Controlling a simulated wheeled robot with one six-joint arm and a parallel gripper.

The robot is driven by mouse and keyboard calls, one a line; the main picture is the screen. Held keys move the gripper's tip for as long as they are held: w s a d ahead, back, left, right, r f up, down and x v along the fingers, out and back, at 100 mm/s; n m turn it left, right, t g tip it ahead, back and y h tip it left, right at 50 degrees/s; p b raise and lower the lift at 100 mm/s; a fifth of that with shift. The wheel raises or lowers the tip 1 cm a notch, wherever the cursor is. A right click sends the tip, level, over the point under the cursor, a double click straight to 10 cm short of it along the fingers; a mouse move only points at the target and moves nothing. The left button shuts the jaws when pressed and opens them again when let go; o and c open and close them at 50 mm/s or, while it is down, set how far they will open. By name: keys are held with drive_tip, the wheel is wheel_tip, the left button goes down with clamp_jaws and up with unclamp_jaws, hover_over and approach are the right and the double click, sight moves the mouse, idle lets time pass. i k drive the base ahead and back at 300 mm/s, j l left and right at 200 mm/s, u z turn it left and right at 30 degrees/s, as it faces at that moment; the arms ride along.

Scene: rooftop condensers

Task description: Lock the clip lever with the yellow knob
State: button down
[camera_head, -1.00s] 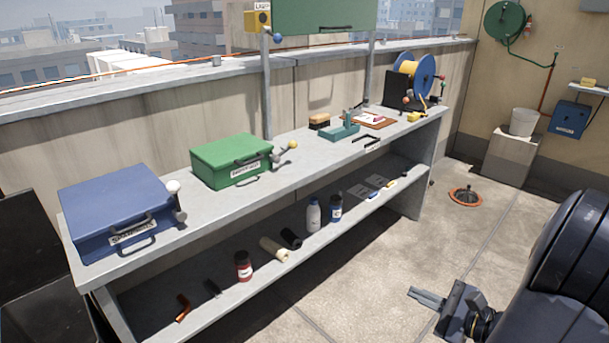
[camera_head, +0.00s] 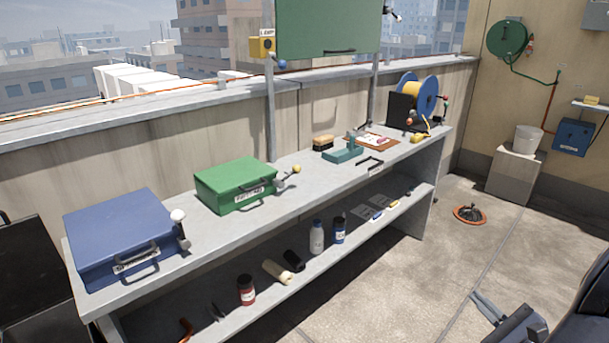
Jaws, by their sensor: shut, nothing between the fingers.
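A small yellow knob (camera_head: 297,169) tips a clip lever (camera_head: 287,177) at the right side of the green box (camera_head: 236,186). The box stands shut on the bench top, with a dark handle and a white label on its front. The lever sticks out to the right and slightly up from the box. My gripper (camera_head: 483,302) is at the bottom right, low over the floor, well away from the bench and the lever. Its fingers lie close together and hold nothing.
A blue box (camera_head: 120,235) with a white-knobbed lever (camera_head: 180,225) stands left on the bench (camera_head: 330,190). A teal tool, brush, clipboard and cable reel (camera_head: 425,95) are further right. Bottles stand on the lower shelf. A green panel (camera_head: 325,30) hangs above. Floor right of the bench is mostly clear.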

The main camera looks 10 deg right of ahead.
sight(296, 169)
drive_tip(key=i+l+u, duration=0.1)
drive_tip(key=i+u, duration=0.15)
drive_tip(key=i, duration=0.15)
drive_tip(key=i+l+u, duration=0.55)
drive_tip(key=i, duration=0.25)
